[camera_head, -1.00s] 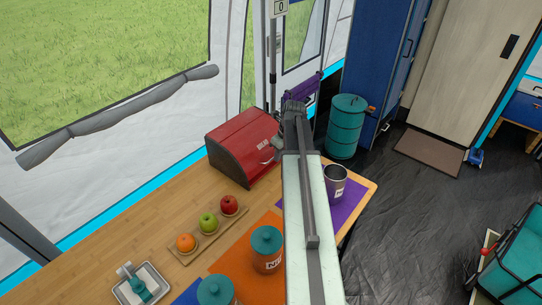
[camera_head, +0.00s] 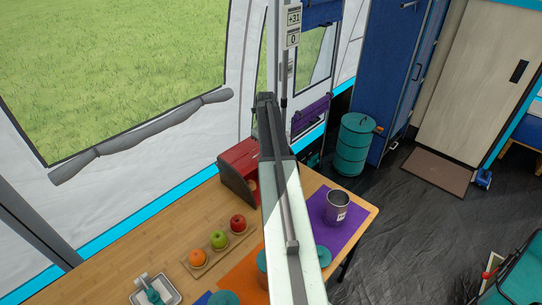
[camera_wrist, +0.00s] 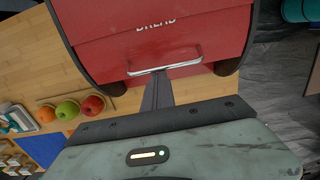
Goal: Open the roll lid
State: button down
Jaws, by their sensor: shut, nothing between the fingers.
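The red bread box (camera_head: 238,160) stands at the far end of the wooden table, partly hidden behind my arm in the head view. In the wrist view its red roll lid (camera_wrist: 185,28) carries the word BREAD, cut by the top edge. A pale metal handle (camera_wrist: 165,62) sits along the lid's lower edge. My gripper (camera_wrist: 160,78) is shut and empty, with its tips at the middle of the handle; contact cannot be told for sure. In the head view my gripper is hidden by the arm, and how far the lid is open is unclear.
Fruit, including an apple (camera_head: 238,223), sits on a wooden board left of my arm. A metal mug (camera_head: 337,206) stands on a purple mat (camera_head: 352,224) to the right. Teal-lidded jars are partly behind my arm. The table (camera_head: 125,258) is clear at left.

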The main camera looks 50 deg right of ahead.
aim_at(255, 152)
jog(key=shift+w+r+p, duration=0.15)
jog(key=shift+w+r, duration=0.05)
jog(key=shift+w, duration=0.8)
jog(key=shift+w+r+p, duration=0.1)
jog(key=shift+w+r, duration=0.15)
jog(key=shift+w, duration=0.75)
jog(key=shift+w+r+p, duration=0.15)
jog(key=shift+w+r, duration=0.05)
jog(key=shift+w, duration=0.8)
